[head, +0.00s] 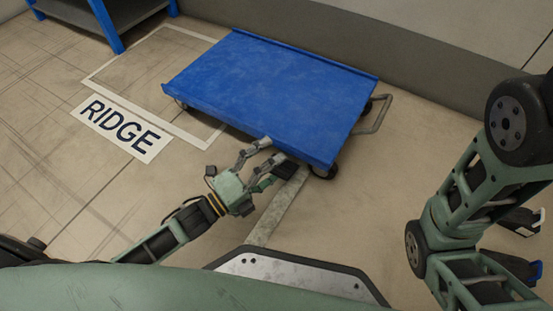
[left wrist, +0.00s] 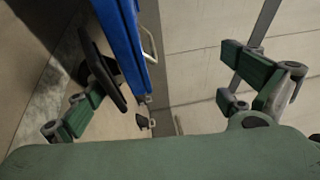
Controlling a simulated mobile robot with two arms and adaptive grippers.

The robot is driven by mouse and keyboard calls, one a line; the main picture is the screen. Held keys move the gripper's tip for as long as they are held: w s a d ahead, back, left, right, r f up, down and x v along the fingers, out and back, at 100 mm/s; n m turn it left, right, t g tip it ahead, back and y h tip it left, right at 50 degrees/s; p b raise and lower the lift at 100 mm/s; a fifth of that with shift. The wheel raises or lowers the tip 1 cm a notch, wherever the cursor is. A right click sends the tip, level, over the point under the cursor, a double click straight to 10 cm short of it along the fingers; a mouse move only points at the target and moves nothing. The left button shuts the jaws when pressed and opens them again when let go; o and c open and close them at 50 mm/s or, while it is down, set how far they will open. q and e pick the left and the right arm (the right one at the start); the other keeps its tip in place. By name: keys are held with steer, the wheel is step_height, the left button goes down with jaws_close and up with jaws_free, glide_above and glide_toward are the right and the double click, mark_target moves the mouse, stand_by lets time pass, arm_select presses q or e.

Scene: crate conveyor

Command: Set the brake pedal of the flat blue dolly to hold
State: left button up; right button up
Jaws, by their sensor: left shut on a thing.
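The flat blue dolly (head: 270,90) stands on the floor in the middle of the head view, with a grey handle (head: 376,118) at its right end. A black brake pedal (head: 286,168) sticks out at its near edge. In the left wrist view the pedal (left wrist: 103,68) lies against one finger, beside the dolly's blue side (left wrist: 122,40). My left gripper (head: 268,163) is at the pedal and shut on it, its fingers still well apart. The pedal's far side is hidden. My right gripper (head: 525,222) shows only partly at the right edge, behind its arm.
A floor sign reading RIDGE (head: 120,127) lies left of the dolly. A white floor outline (head: 150,60) runs partly under it. A blue-framed shelf (head: 105,20) stands at top left and a wall (head: 430,75) runs behind. The floor at left is clear.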

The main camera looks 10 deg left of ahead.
arm_select(q)
steer(key=shift+w+r, duration=0.15)
steer(key=shift+r, duration=0.35)
steer(key=shift+s+a+r+p, duration=0.25)
steer(key=shift+s+a+p, duration=0.1)
steer(key=shift+p, duration=0.1)
steer(key=shift+c, duration=1.2)
steer(key=shift+s+a+r+p, duration=0.4)
steer(key=shift+s+a+p, duration=0.3)
steer(key=shift+s, duration=0.1)
steer(key=shift+s+a+r, duration=0.15)
steer(key=shift+s+a, duration=0.1)
steer(key=shift+c, duration=0.7)
steer(key=shift+s+a+p, duration=0.15)
steer(key=shift+s+p, duration=0.1)
steer(key=shift+p, duration=0.1)
steer(key=c, duration=0.7)
steer(key=shift+s+a, duration=0.15)
steer(key=shift+s, duration=0.05)
steer(key=shift+c, duration=1.1)
steer(key=shift+s+a+r+p, duration=0.15)
steer(key=shift+s+a+p, duration=0.45)
steer(key=shift+s, duration=0.15)
steer(key=shift+s+a+r+p, duration=0.15)
steer(key=shift+s+a+p, duration=0.35)
steer(key=shift+s+a, duration=0.15)
